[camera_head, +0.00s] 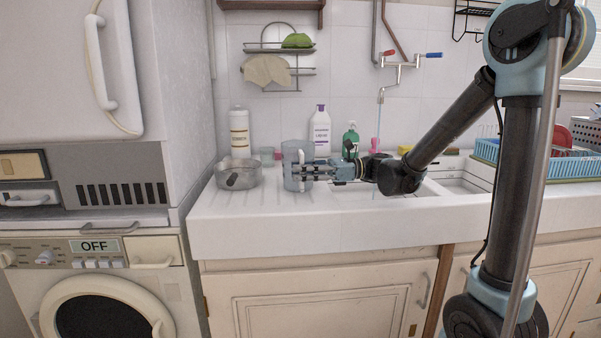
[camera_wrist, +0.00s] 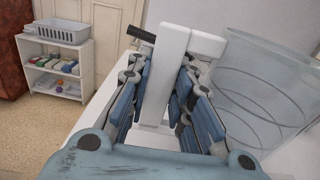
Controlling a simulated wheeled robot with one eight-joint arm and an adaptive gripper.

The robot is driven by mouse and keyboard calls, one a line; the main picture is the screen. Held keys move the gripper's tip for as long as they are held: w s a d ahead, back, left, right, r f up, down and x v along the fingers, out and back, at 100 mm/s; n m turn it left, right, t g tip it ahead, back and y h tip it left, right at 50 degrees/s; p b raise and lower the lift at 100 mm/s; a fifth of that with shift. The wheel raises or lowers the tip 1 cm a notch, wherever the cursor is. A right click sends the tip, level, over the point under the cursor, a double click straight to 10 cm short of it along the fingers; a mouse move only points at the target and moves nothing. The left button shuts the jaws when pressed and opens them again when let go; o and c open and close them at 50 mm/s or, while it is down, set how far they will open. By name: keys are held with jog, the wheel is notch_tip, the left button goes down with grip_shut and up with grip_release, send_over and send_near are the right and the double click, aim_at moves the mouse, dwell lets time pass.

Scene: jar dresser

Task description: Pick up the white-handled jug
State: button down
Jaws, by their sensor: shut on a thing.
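The white-handled jug (camera_head: 291,172) is a clear, bluish see-through vessel on the left part of the white sink counter. My gripper (camera_head: 308,172) reaches it from the right. In the wrist view, the jug's white handle (camera_wrist: 167,75) stands between the two fingers of my gripper (camera_wrist: 160,100), and the fingers are shut on it. The clear body of the jug (camera_wrist: 262,90) is to the right of the fingers there. The jug looks upright. I cannot tell whether its base touches the counter.
A metal pot (camera_head: 238,174) stands close to the left of the jug. The tap (camera_head: 395,66) and sink are to the right, with a blue dish rack (camera_head: 540,162) farther right.

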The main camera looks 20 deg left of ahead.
aim_at(302, 153)
jog(key=shift+r, duration=5)
jog(key=c, duration=2)
grip_release()
grip_shut()
